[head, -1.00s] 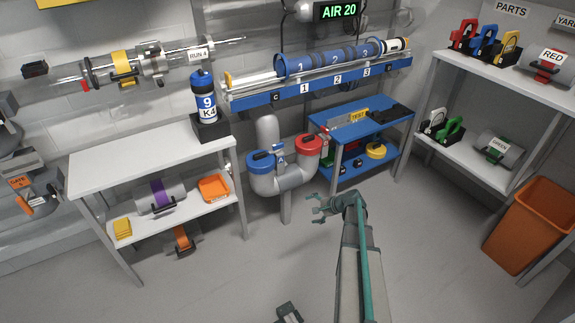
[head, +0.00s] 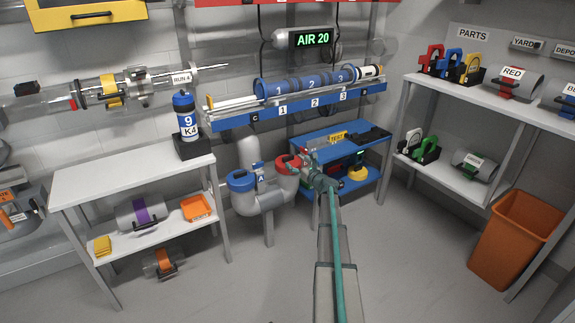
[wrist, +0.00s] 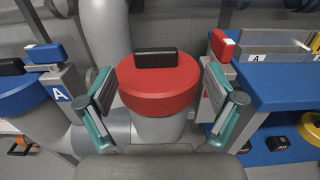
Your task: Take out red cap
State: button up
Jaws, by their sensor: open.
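The red cap (wrist: 159,84) sits on top of the right-hand mouth of a grey U-shaped pipe and has a black block handle (wrist: 155,57) across its top. In the head view the red cap (head: 287,164) is partly covered by my arm's end. My gripper (wrist: 160,100) is open, with one teal-edged finger on each side of the red cap in the wrist view. Whether the fingers touch the cap I cannot tell. My gripper in the head view (head: 303,158) is at the cap, its fingers small and hard to make out.
A blue cap (head: 241,180) is on the pipe's left mouth. A blue bench (head: 325,137) stands close on the right, and a blue rail with tubes (head: 300,104) is above. A white bench (head: 130,170) is at the left. An orange bin (head: 512,240) stands at the right.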

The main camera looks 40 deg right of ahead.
aim_at(289, 157)
jog(key=shift+w+f+b, duration=0.1)
jog(key=shift+w+b, duration=0.85)
jog(key=shift+w, duration=2.55)
jog(key=c, duration=1.3)
jog(key=shift+r, duration=0.2)
